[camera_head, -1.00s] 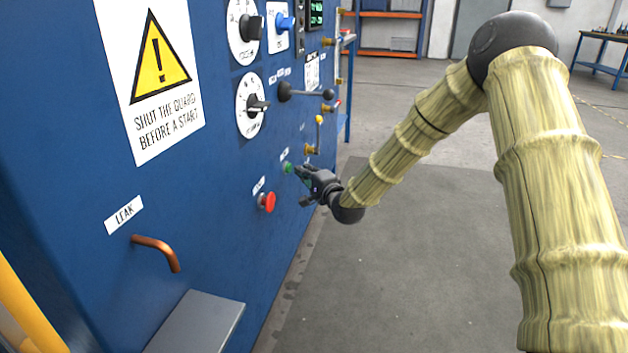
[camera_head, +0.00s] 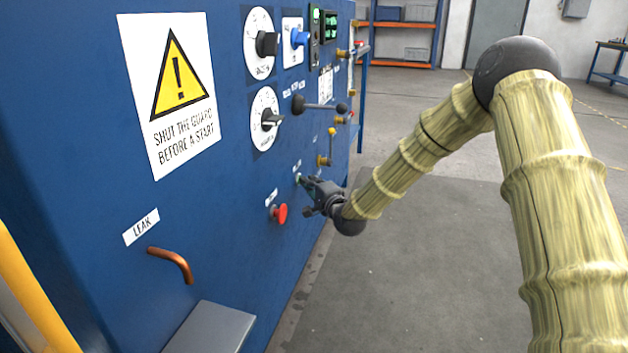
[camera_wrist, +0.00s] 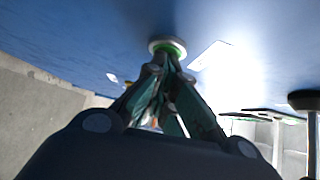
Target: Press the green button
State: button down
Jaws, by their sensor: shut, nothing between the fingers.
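The green button (camera_head: 297,179) is on the blue panel, mostly hidden behind my gripper in the head view. In the wrist view the green button (camera_wrist: 168,46) shows as a pale ring with a green edge, right at the fingertips. My gripper (camera_head: 303,182) is shut and empty, its tips pointing at the panel. In the wrist view my gripper (camera_wrist: 160,62) has its fingertips over the front of the button. They look to be touching it, but I cannot tell how far it is pushed in.
A red mushroom button (camera_head: 280,213) sits just below and left of my gripper. A brass valve with a yellow handle (camera_head: 330,147) and a black-knobbed lever (camera_head: 320,106) are above. A copper pipe (camera_head: 172,262) and a grey ledge (camera_head: 210,328) stick out lower left. The floor at right is clear.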

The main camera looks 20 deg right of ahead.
jog(key=shift+w+a+r, duration=0.1)
jog(key=shift+a+r, duration=0.1)
jog(key=shift+a, duration=0.2)
jog(key=shift+d, duration=0.1)
jog(key=s+d+p, duration=0.5)
jog(key=s, duration=0.7)
jog(key=shift+d+f, duration=0.2)
jog(key=shift+d, duration=0.2)
jog(key=shift+s, duration=0.1)
